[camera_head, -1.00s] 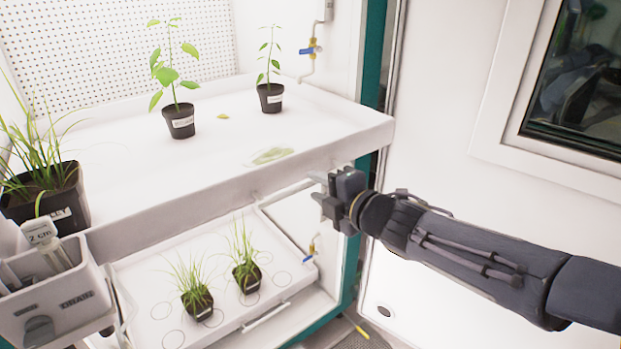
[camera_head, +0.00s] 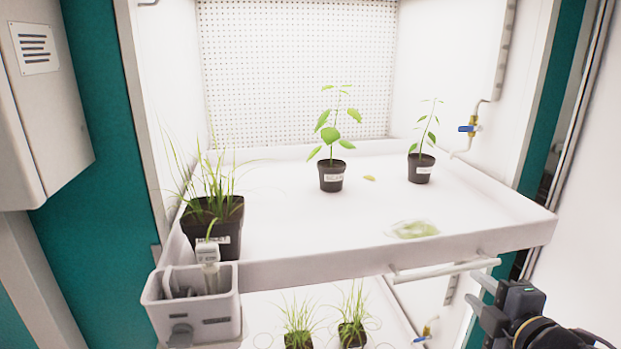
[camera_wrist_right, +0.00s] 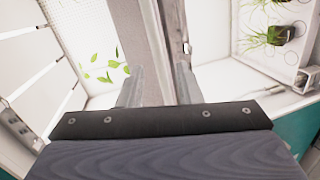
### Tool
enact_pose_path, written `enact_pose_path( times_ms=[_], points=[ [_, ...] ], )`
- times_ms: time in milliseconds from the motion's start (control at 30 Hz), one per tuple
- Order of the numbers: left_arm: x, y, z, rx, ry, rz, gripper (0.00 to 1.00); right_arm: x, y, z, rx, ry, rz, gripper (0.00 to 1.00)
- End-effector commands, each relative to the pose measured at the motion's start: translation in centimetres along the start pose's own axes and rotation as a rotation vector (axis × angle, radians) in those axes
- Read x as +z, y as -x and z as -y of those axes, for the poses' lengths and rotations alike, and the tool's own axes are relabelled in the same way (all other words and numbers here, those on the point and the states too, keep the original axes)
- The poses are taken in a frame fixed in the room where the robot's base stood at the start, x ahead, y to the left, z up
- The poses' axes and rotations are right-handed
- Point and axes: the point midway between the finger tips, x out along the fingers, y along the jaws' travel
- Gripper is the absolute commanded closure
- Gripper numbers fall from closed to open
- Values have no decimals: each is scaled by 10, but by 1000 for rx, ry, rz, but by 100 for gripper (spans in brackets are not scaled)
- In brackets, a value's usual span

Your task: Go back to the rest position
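My right gripper (camera_head: 480,292) is at the lower right of the head view, just below the right end of the upper tray's handle bar (camera_head: 440,270). In the right wrist view its two fingers stand apart (camera_wrist_right: 158,88), with the tray edge behind the gap and nothing seen held. Whether a finger touches the bar cannot be told. The white upper tray (camera_head: 300,268) carries two small potted seedlings (camera_head: 332,175) (camera_head: 421,168) and a larger black pot of grass (camera_head: 212,222). My left gripper is not in view.
A grey caddy (camera_head: 215,318) with a tag hangs at the tray's front left corner. A lower tray with two grass pots (camera_head: 298,340) (camera_head: 352,333) sits underneath. A blue-handled valve (camera_head: 470,128) is on the right wall. A white cabinet (camera_head: 45,95) stands at left.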

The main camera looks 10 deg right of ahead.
Motion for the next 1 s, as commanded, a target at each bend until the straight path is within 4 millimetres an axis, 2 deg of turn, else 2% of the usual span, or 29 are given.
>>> enact_pose_path(
  times_ms=[67, 133, 233, 400, 500, 600, 700, 1000],
  points=[
    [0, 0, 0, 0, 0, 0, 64, 7, 8, 8, -32, -194, 81, 68],
    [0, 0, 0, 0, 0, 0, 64, 11, 18, 25, -89, -439, 170, 68],
    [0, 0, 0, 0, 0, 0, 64, 1, 40, 64, -218, -832, 298, 68],
    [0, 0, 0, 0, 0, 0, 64, -54, 86, 130, -515, -1378, 465, 68],
    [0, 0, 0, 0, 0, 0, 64, -86, 110, 151, -672, -1568, 532, 68],
    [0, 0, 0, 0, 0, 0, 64, -107, 125, 161, -772, -1667, 571, 68],
    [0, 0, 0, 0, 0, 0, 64, -115, 132, 165, -815, -1705, 588, 68],
    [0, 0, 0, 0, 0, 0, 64, -116, 132, 165, -819, -1708, 589, 68]
  ],
)
